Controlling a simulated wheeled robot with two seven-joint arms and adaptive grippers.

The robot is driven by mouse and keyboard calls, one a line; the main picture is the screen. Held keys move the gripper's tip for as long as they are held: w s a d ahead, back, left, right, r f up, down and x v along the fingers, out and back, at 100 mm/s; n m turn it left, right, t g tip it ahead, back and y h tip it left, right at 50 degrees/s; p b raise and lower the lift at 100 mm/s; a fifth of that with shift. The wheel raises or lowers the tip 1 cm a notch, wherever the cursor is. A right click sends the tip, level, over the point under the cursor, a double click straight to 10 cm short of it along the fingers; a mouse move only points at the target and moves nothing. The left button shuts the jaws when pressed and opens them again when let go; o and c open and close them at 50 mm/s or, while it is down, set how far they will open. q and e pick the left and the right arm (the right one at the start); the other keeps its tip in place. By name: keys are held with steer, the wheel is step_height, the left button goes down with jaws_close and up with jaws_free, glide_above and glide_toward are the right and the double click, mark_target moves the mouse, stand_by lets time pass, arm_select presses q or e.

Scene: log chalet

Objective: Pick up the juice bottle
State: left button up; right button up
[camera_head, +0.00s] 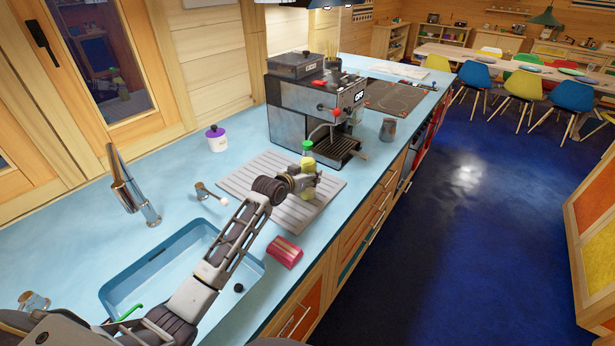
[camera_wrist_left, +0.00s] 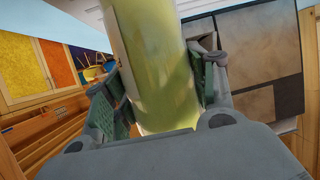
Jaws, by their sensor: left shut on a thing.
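The juice bottle (camera_head: 307,158) has a green cap and pale yellow-green juice. In the head view it stands upright at the striped grey mat on the blue counter, in front of the coffee machine. My left gripper (camera_head: 311,180) is around it, and the gripper hides part of its body. In the left wrist view the bottle (camera_wrist_left: 158,75) fills the space between the two fingers of my left gripper (camera_wrist_left: 165,90), which are shut on it. I cannot tell whether its base touches the mat. My right gripper is not in view.
The coffee machine (camera_head: 318,108) stands just behind the bottle, with a metal jug (camera_head: 388,129) to its right. A red packet (camera_head: 284,252) lies near the counter's front edge. A sink (camera_head: 150,275), tap (camera_head: 130,185) and purple-lidded jar (camera_head: 216,140) are at left.

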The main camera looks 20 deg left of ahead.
mark_target(305, 150)
arm_select(q)
steer(key=shift+r, duration=0.25)
steer(key=shift+w+r+b, duration=0.1)
steer(key=shift+r+b, duration=0.4)
steer(key=shift+r, duration=4.4)
